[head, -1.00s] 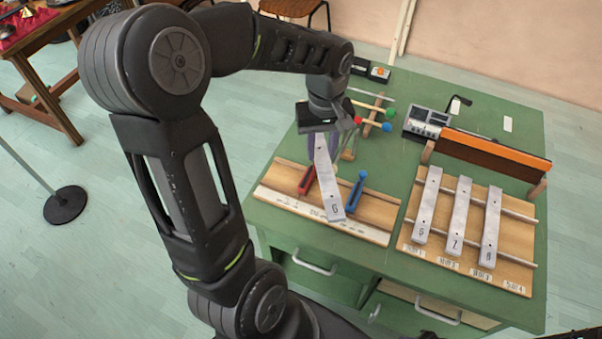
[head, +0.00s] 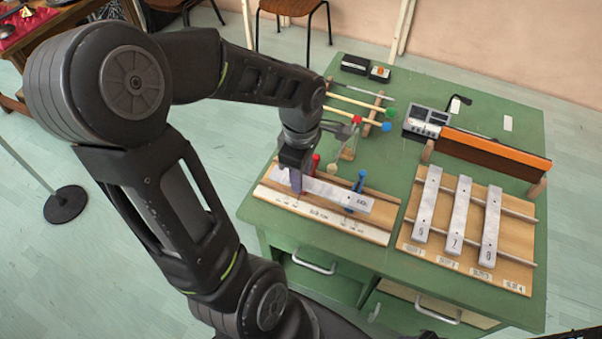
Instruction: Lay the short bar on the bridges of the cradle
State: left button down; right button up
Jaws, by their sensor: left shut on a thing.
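The short bar (head: 328,191) is a pale silver metal bar, now lengthwise along the wooden cradle (head: 384,214). My left gripper (head: 296,182) is shut on it near its left end. The cradle has a white marked strip along its front. Its red bridge (head: 315,164) and blue bridge (head: 360,181) show partly, with the bar crossing in front of their lower parts. I cannot tell whether the bar touches both bridges or hangs just above them. My right gripper is not in view.
A wooden board (head: 450,252) at right holds several silver bars on rails. Green tabletop is free between the rack and the device.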

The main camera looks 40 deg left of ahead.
pick_arm(q)
jog(key=shift+f+b, duration=2.7)
jog(key=shift+f, duration=0.3)
jog(key=w, duration=0.2)
jog(key=w+a, duration=0.1)
jog(key=w, duration=0.1)
jog(key=w+a, duration=0.1)
jog(key=w, duration=0.2)
jog(key=shift+a+r, duration=0.1)
jog(key=shift+a, duration=0.05)
jog(key=shift+w+a+f, duration=0.1)
jog(key=shift+w+f, duration=0.05)
jog(key=shift+f, duration=0.05)
jog(key=shift+f+b, duration=0.15)
jog(key=shift+b, duration=0.3)
jog(key=shift+f, duration=0.25)
jog(key=c, duration=0.9)
grip_release()
jog(key=shift+r, duration=0.1)
notch_tip(320, 180, up, 8)
jog(key=shift+f+b, duration=0.2)
jog(key=shift+b, duration=0.1)
